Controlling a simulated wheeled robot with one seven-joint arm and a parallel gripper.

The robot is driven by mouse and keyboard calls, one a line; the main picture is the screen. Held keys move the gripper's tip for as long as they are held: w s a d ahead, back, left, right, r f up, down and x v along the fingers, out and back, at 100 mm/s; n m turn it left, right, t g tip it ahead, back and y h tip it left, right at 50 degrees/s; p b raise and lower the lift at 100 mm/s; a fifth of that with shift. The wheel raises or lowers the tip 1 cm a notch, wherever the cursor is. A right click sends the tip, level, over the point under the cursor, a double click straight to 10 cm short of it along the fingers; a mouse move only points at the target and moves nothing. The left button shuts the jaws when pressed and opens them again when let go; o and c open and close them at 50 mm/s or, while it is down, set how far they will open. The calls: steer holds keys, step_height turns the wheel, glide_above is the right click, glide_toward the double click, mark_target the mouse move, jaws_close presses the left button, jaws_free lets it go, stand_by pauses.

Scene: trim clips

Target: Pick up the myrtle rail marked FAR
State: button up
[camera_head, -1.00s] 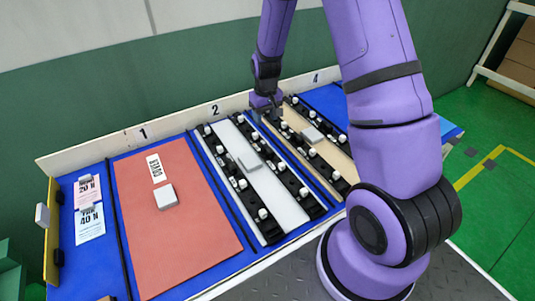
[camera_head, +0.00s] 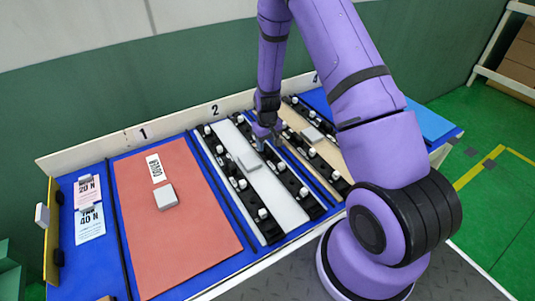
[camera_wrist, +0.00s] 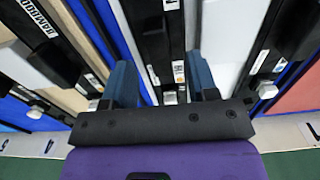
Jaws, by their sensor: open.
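Black rails with white knobs lie lengthwise on the blue board. In bay 2, a left rail (camera_head: 240,183) and a right rail (camera_head: 291,183) flank a white panel (camera_head: 275,194). My gripper (camera_head: 267,143) is low over the upper part of the right rail. In the wrist view my gripper (camera_wrist: 163,82) is open, with one blue-grey finger on each side of a black rail (camera_wrist: 151,40). That rail carries small white labels, too small to read. I cannot read FAR or myrtle on any rail, nor tell whether the fingers touch it.
Bay 3 has a tan panel (camera_head: 325,147) between more black rails. A red panel (camera_head: 190,235) fills bay 1 on the left. Cards marked 20 N (camera_head: 87,191) and 40 N (camera_head: 90,223) lie at far left. Grey blocks sit on the panels. A BAMBOO label (camera_wrist: 38,18) shows in the wrist view.

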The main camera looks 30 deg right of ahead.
mark_target(268, 148)
steer(key=shift+f, duration=1.65)
jaws_close()
steer(key=shift+r, duration=0.15)
